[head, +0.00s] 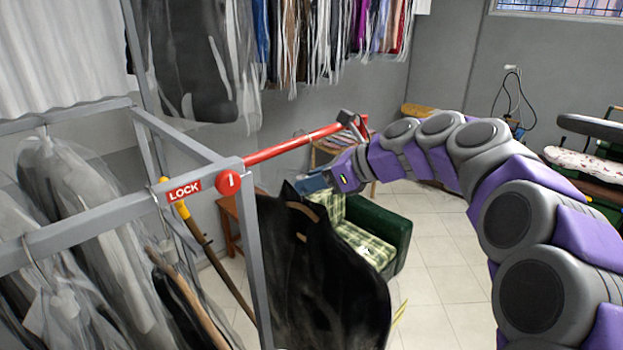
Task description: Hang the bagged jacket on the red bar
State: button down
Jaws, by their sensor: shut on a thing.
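The red bar (295,146) sticks out from a grey metal rack post, just above a "LOCK 1" label, and slants up to the right. A grey and red end piece (350,122) is at its far end. My gripper (308,184) is below the bar in the picture, with its jaws partly hidden. It is shut on the bagged jacket (335,275), which is dark and hangs beneath the jaws. The jacket's top lies below the bar in the picture. I cannot make out the hanger's hook, nor whether it touches the bar.
The grey rack frame (185,137) holds bagged clothes (75,250) at left. More clothes hang from above at the back. A green armchair (385,235) with a checked seat stands behind the jacket. Tiled floor (450,270) is clear in the middle. Ironing boards (585,163) stand at right.

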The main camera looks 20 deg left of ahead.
jog(key=shift+f, duration=0.15)
dwell(0.8)
jog(key=c, duration=0.8)
grip_release()
jog(key=b+v, duration=0.1)
jog(key=v, duration=1.6)
jog(key=shift+d, duration=0.15)
jog(key=s+d, duration=0.2)
jog(key=d, duration=0.3)
jog(key=s+d, duration=0.2)
jog(key=d, duration=0.3)
jog(key=s+d+p, duration=0.1)
jog(key=s+d, duration=0.1)
jog(key=d, duration=0.3)
